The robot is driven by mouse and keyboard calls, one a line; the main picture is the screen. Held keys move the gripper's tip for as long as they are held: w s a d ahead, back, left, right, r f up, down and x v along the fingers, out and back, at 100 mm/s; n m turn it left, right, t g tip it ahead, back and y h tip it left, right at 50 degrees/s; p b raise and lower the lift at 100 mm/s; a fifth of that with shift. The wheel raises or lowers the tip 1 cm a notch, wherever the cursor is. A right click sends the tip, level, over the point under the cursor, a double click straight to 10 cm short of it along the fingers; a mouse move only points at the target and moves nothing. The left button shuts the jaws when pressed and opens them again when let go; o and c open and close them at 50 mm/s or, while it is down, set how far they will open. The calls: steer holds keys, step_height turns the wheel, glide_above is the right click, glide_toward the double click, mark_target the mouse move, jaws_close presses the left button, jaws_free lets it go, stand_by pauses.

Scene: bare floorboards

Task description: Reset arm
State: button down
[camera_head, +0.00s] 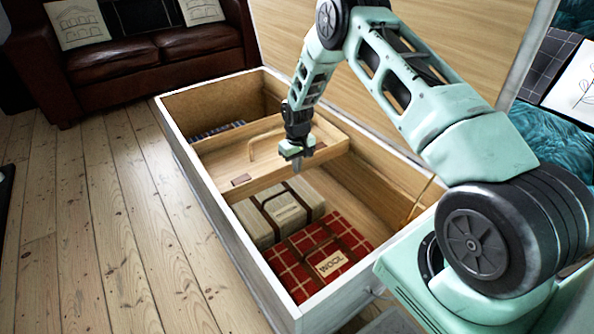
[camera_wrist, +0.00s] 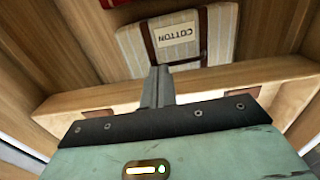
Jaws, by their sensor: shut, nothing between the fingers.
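My gripper (camera_head: 297,162) hangs from my arm above the open wooden chest (camera_head: 183,140), over the light wooden tray (camera_head: 262,163) that sits across it. Its fingers are shut together and hold nothing. In the wrist view the shut fingers (camera_wrist: 157,88) point toward the edge of the tray (camera_wrist: 120,98), with the blanket labelled COTTON (camera_wrist: 175,42) beyond. I cannot tell whether the fingertips touch the tray.
Inside the chest lie a beige strapped blanket (camera_head: 272,222) and a red checked blanket labelled WOOL (camera_head: 312,270). A blue item (camera_head: 215,130) shows at the far end. A brown leather sofa (camera_head: 150,50) stands behind. Floorboards (camera_head: 85,220) at left are clear.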

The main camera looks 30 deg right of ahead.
steer(key=shift+r+p, duration=0.5)
steer(key=shift+r, duration=2.3)
